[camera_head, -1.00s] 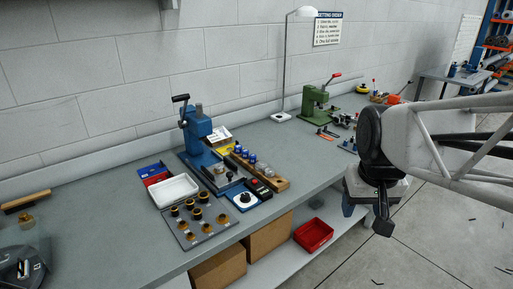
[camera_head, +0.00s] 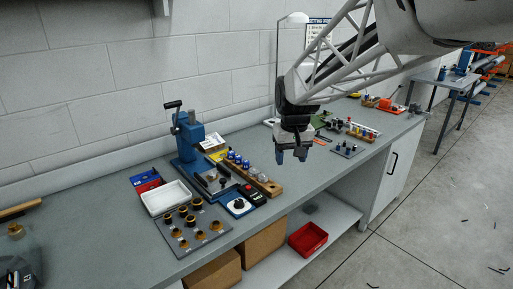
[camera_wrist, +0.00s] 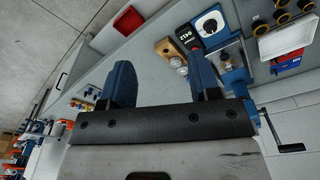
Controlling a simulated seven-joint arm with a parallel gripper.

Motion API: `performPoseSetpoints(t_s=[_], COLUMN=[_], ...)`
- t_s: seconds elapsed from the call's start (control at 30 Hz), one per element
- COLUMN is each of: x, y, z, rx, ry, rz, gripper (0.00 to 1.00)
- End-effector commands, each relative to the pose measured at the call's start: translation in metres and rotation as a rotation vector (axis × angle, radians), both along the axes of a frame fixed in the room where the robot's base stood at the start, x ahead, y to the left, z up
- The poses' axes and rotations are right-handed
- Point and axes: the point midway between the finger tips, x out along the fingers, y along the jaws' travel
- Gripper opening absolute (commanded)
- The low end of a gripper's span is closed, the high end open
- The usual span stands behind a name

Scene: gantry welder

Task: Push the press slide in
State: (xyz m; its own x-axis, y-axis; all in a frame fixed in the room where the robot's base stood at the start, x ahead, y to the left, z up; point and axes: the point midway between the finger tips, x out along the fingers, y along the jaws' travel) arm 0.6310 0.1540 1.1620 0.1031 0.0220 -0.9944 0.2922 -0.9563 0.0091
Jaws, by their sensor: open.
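The blue press (camera_head: 187,138) stands upright on the bench at centre left, with a black-handled lever at its top. A flat metal slide (camera_head: 214,183) appears to lie at its base, pointing toward the bench front; how far out it sits is hard to tell. My gripper (camera_head: 290,155) hangs fingers down, open and empty, to the right of the press and well apart from it. In the wrist view its two blue fingers (camera_wrist: 163,82) stand wide apart. The press's lever handle (camera_wrist: 290,147) shows there at the right, its body partly hidden behind my finger.
A wooden block with small parts (camera_head: 264,184), a dial box (camera_head: 238,206), a white tray (camera_head: 168,198) and a grey plate of dark rings (camera_head: 190,232) crowd round the press. A red bin (camera_head: 307,238) sits on the lower shelf. Bench front right of the block is clear.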

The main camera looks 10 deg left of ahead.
Motion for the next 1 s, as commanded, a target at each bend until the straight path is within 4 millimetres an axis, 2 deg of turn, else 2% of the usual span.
performPoseSetpoints(t_s=[0.1,0.5,1.0], x=[0.025,0.098,0.170], y=[0.022,0.096,0.201], z=[-0.009,-0.047,-0.116], rx=[-0.003,-0.014,-0.029], ry=[0.012,0.045,0.085], rz=[0.027,0.113,0.219], gripper=[0.57,0.57,0.57])
